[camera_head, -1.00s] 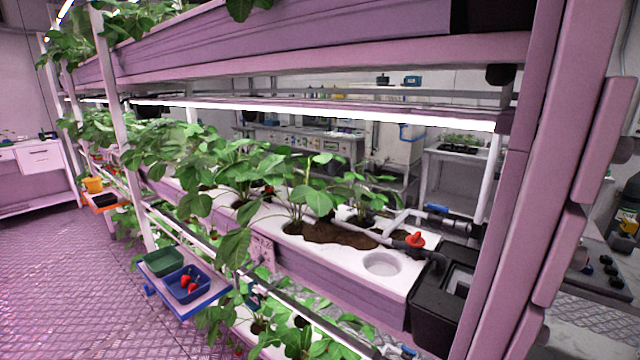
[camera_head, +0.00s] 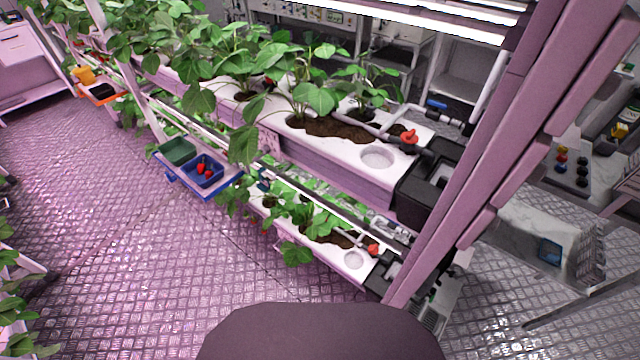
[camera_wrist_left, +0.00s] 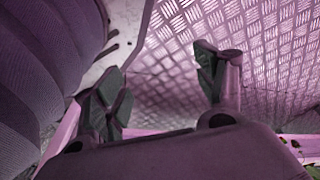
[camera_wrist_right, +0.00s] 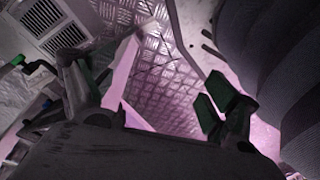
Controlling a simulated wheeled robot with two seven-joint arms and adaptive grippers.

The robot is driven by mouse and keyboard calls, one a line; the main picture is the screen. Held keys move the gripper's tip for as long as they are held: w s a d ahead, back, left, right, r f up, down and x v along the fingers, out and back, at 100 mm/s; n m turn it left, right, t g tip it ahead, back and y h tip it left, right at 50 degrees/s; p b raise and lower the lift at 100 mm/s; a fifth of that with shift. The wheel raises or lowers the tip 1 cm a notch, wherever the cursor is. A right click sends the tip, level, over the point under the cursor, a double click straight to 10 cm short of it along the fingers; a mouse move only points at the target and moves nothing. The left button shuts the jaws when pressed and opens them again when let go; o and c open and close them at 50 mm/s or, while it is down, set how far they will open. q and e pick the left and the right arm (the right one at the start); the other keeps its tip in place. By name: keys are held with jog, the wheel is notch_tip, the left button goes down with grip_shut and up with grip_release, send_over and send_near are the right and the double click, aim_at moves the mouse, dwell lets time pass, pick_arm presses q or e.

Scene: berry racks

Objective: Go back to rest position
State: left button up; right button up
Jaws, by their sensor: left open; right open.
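My left gripper (camera_wrist_left: 160,85) shows in the left wrist view with its two fingers spread wide and nothing between them. Patterned metal floor lies beyond its fingertips. My right gripper (camera_wrist_right: 145,90) shows in the right wrist view, also open and empty, over floor and a pink rack post (camera_wrist_right: 122,75). Neither gripper shows in the head view. A dark rounded part of my own body fills the bottom middle of the head view.
The berry rack (camera_head: 330,160) runs from upper left to lower right, with strawberry plants. A blue tray (camera_head: 203,171) with red berries and a green tray (camera_head: 177,151) sit on its side shelf. Floor (camera_head: 150,260) is free at the left.

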pick_arm(q)
jog(key=s+a+r+p, duration=0.2)
jog(key=s+p, duration=0.5)
jog(key=s+a+r+g+p, duration=0.1)
jog(key=s+a+r+p, duration=0.1)
jog(key=s+p, duration=0.5)
jog(key=shift+s+a+y, duration=0.4)
jog(key=shift+s+a, duration=0.15)
jog(key=shift+a, duration=0.2)
pick_arm(e)
jog(key=s+d+r, duration=0.2)
jog(key=s, duration=0.5)
jog(key=s+d+r+g, duration=0.1)
jog(key=s+d+r, duration=0.1)
jog(key=s, duration=0.6)
jog(key=shift+d+h, duration=0.4)
jog(key=shift+d, duration=0.35)
dwell(0.6)
pick_arm(q)
jog(key=shift+c, duration=0.4)
